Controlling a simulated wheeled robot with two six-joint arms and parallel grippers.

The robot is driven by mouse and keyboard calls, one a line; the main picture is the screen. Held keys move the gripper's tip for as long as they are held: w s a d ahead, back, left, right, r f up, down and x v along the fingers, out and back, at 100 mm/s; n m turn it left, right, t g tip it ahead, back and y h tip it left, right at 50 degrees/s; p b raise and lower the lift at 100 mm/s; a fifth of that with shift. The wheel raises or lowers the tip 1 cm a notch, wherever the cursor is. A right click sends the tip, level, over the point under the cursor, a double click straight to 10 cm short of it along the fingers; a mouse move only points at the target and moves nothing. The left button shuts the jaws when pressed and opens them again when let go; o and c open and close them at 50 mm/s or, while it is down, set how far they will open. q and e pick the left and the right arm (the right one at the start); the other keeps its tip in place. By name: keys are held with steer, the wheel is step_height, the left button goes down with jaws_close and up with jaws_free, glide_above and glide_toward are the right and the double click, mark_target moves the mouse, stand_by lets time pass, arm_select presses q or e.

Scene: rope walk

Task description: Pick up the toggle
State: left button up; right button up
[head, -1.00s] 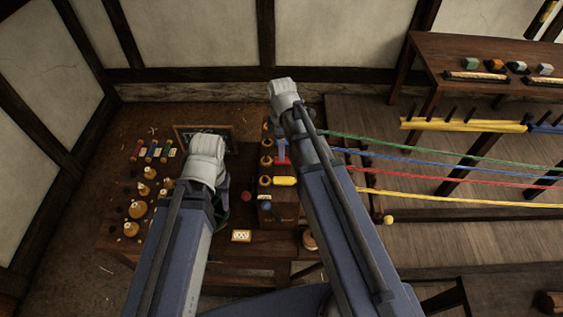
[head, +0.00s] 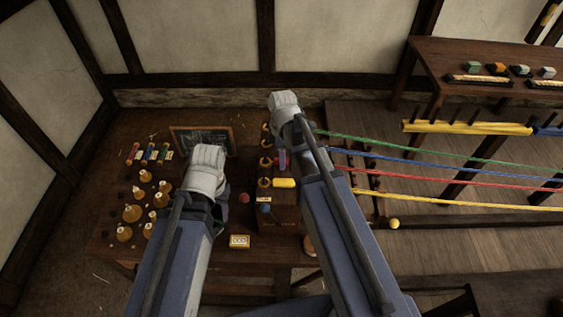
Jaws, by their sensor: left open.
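I cannot single out the toggle for sure; it may be hidden behind my arms. A small yellow block (head: 284,183) lies on the dark wooden stand between my arms, with a blue ball (head: 264,207) and a red ball (head: 244,197) to its left. My left gripper (head: 222,212) hangs over the dark bench, mostly hidden behind its own wrist; nothing shows held in it. My right arm's wrist (head: 285,103) is beyond the stand's back end, and its fingers are hidden. My right forearm covers part of the stand and the rope ends.
A chalkboard (head: 190,138) stands behind, a card (head: 240,241) in front. Green, blue, red and yellow ropes (head: 450,199) stretch right. A yellow ball (head: 394,224) is below them.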

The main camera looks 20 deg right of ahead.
jaws_close()
step_height(320, 180, up, 10)
steer(key=p, duration=1)
stand_by(0.3)
